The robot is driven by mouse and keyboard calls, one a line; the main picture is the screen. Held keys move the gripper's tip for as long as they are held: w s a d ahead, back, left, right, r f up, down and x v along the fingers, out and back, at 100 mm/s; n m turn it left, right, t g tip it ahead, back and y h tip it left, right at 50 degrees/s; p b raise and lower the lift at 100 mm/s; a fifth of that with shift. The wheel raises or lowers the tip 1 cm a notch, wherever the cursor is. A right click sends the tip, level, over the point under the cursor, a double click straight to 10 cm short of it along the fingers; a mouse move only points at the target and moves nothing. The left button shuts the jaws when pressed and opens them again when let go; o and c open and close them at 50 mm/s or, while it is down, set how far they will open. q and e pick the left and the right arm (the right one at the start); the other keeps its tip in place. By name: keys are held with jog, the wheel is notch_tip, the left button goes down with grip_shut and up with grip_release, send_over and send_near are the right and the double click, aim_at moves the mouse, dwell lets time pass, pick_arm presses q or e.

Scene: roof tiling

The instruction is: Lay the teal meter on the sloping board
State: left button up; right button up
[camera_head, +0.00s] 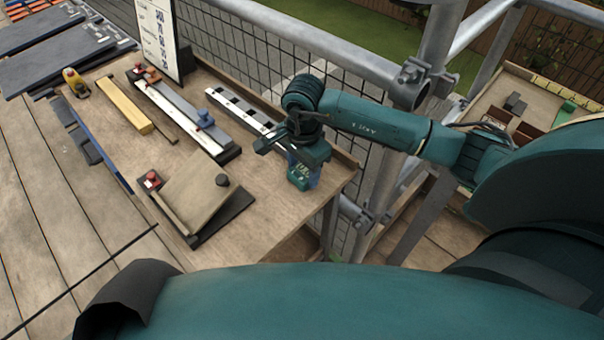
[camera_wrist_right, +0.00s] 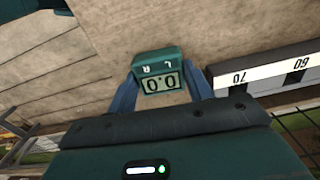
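The teal meter (camera_head: 299,177) is at the right end of the wooden workbench in the head view. In the right wrist view the meter (camera_wrist_right: 160,75) shows a display reading 0.0, upside down. My right gripper (camera_head: 304,172) points down at it. In the wrist view its blue fingers (camera_wrist_right: 160,88) close on both sides of the meter with no clear gap. I cannot tell whether the meter touches the bench. The sloping board (camera_head: 193,192), a tan plank on a black base, is at the bench's near left, apart from the meter. My left gripper is out of view.
A white rail with a blue slider (camera_head: 204,118), a yellow bar (camera_head: 125,105) and a black-and-white scale strip (camera_head: 238,108) lie between the board and the back edge. A sign (camera_head: 158,35) stands behind. Bare bench (camera_head: 255,190) lies between the meter and the board.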

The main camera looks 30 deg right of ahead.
aim_at(303, 171)
jog(key=c, duration=0.3)
jog(key=shift+r+p, duration=1.65)
jog(key=shift+r, duration=1.4)
jog(key=shift+c, duration=0.2)
